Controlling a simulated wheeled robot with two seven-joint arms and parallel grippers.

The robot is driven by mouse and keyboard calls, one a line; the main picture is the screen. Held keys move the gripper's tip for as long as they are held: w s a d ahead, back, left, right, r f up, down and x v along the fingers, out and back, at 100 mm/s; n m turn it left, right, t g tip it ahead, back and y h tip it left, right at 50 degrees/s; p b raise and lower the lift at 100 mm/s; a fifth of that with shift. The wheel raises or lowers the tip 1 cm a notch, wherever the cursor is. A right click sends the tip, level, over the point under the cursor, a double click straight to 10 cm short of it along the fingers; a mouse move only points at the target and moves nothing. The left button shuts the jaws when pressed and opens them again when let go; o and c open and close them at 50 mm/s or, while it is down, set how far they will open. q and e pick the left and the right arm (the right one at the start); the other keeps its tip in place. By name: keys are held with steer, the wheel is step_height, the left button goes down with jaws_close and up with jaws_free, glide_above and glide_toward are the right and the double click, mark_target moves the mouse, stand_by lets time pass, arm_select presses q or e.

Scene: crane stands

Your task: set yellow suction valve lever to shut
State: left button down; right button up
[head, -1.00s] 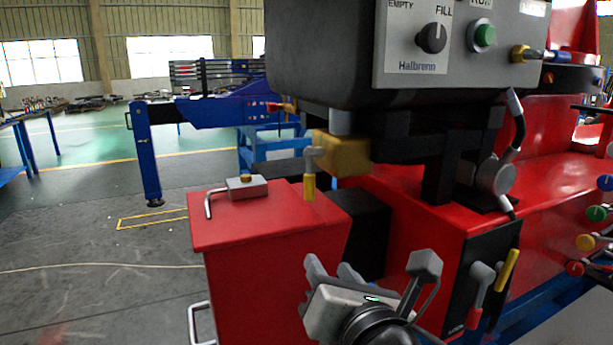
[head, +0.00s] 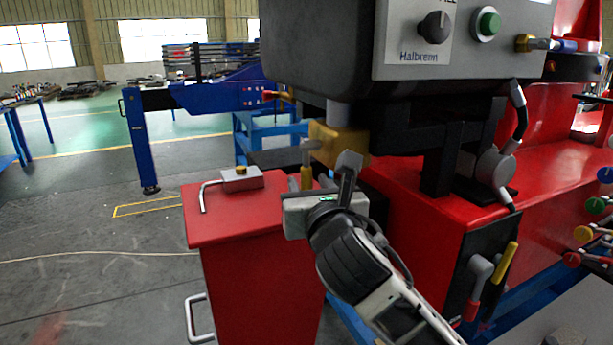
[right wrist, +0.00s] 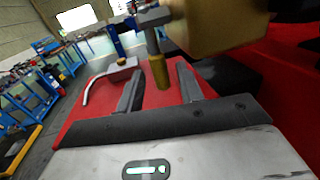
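The yellow lever (head: 306,178) hangs straight down from a grey arm on the brass valve block (head: 342,146), under the dark control housing. My right gripper (head: 316,190) is close in front of the lever, and its body partly covers the lever's lower end in the head view. In the right wrist view the gripper (right wrist: 160,84) is open. The yellow lever (right wrist: 160,72) shows between its two fingers, with visible space on both sides. I cannot tell whether the fingertips reach past it. My left gripper is not in view.
A red cabinet (head: 240,222) stands below, with a small grey box (head: 242,179) and bent rod on top. Another yellow-handled lever (head: 505,262) and a red-handled one (head: 472,310) sit on a black panel at right. The floor at left is open.

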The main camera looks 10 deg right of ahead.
mark_target(306, 185)
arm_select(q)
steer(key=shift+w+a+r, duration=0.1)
arm_select(e)
steer(key=shift+w+a, duration=0.15)
steer(key=shift+w, duration=1.2)
jaws_close()
steer(key=shift+w+f+t+b, duration=0.35)
steer(key=shift+t+b, duration=0.25)
steer(key=shift+b, duration=0.6)
steer(key=shift+w+a+t+b, duration=0.1)
steer(key=shift+t+b, duration=0.2)
steer(key=shift+b, duration=0.35)
steer(key=shift+w+a+r+m+t+b, duration=0.1)
steer(key=shift+w+r+m+t+b, duration=0.1)
steer(key=shift+r+m+t+b, duration=0.25)
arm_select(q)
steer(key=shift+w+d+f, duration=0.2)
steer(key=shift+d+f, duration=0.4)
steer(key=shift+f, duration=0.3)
arm_select(e)
jaws_free()
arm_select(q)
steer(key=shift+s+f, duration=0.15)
